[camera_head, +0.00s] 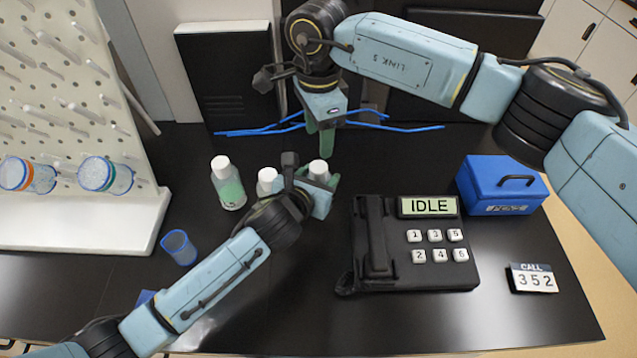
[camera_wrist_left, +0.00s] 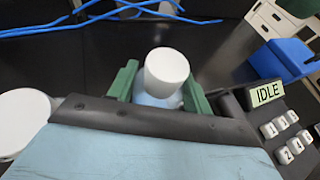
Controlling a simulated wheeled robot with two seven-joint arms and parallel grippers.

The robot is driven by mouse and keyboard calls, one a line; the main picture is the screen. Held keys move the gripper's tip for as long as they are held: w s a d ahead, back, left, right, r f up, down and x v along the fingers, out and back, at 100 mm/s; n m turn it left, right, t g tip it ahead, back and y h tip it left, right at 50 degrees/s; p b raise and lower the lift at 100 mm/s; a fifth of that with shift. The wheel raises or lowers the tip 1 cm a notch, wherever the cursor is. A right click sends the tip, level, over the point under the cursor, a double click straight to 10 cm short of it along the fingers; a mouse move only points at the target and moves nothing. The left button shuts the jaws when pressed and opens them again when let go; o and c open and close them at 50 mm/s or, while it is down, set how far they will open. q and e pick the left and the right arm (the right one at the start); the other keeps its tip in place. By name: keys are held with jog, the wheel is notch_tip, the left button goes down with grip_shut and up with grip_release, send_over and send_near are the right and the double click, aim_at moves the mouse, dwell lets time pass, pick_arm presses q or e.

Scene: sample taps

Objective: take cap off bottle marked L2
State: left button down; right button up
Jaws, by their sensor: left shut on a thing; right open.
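Three bottles with white caps stand in the head view: a left one with green liquid (camera_head: 229,190), a middle one (camera_head: 267,180) partly behind my left arm, and a right one (camera_head: 319,169). My left gripper (camera_head: 320,182) is shut on the right bottle. In the left wrist view its green fingers (camera_wrist_left: 157,92) sit either side of the pale blue bottle body (camera_wrist_left: 150,100), below the white cap (camera_wrist_left: 167,68). My right gripper (camera_head: 326,140) is open and empty, pointing down just behind and above that cap. I cannot read any L2 mark.
A black telephone (camera_head: 375,240) showing IDLE stands right of the bottles, with a blue box (camera_head: 500,187) and a CALL 352 card (camera_head: 533,279) beyond. A small blue cup (camera_head: 179,247) and a white peg rack (camera_head: 85,215) are at left. Blue cables (camera_head: 250,132) lie behind.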

aim_at(318, 167)
jog(key=m, duration=0.4)
jog(key=shift+m, duration=0.3)
jog(key=m, duration=0.3)
jog(key=shift+r+m, duration=0.1)
jog(key=shift+m, duration=0.2)
jog(key=m, duration=1.4)
jog(key=shift+r, duration=0.1)
jog(key=m, duration=0.9)
jog(key=shift+f, duration=3.95)
